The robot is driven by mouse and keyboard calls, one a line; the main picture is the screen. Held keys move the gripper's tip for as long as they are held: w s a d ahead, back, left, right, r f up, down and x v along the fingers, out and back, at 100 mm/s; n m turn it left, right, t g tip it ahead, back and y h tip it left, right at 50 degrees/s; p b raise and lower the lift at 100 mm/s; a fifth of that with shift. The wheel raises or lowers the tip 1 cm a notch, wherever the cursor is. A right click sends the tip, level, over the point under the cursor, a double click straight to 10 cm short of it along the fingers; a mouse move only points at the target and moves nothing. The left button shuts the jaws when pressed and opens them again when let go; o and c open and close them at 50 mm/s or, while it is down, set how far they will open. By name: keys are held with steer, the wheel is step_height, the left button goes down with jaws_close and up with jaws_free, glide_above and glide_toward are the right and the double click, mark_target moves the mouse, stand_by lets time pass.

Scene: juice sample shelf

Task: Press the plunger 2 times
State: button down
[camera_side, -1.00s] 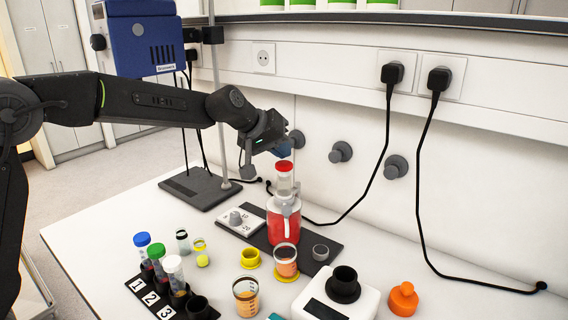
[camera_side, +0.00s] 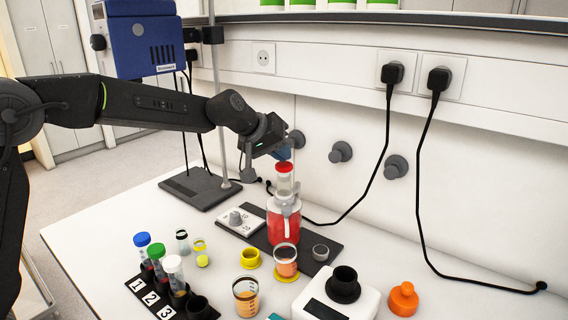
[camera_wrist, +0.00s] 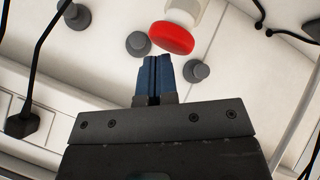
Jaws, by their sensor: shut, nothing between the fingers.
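The plunger is the red cap (camera_side: 284,167) on top of a clear dispenser on a bottle of red liquid (camera_side: 284,224). It stands upright on a dark mat. In the wrist view the red cap (camera_wrist: 172,38) shows just beyond the fingertips, at upper right. My gripper (camera_side: 283,152) is just above the cap in the side view, with its blue fingers pointing down at a tilt. In the wrist view my gripper (camera_wrist: 154,62) has its two blue fingers together with nothing between them. A small gap to the cap seems to remain, but contact is hard to tell.
A dial box (camera_side: 240,220) sits left of the bottle. A clear cup (camera_side: 285,262) stands before it. A tube rack (camera_side: 160,297) is at front left, a white scale (camera_side: 338,298) and orange object (camera_side: 403,300) at front right. A stand pole (camera_side: 217,110) rises behind.

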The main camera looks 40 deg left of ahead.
steer(key=shift+f, duration=0.8)
stand_by(0.5)
steer(key=shift+r, duration=1.45)
steer(key=shift+r, duration=2.55)
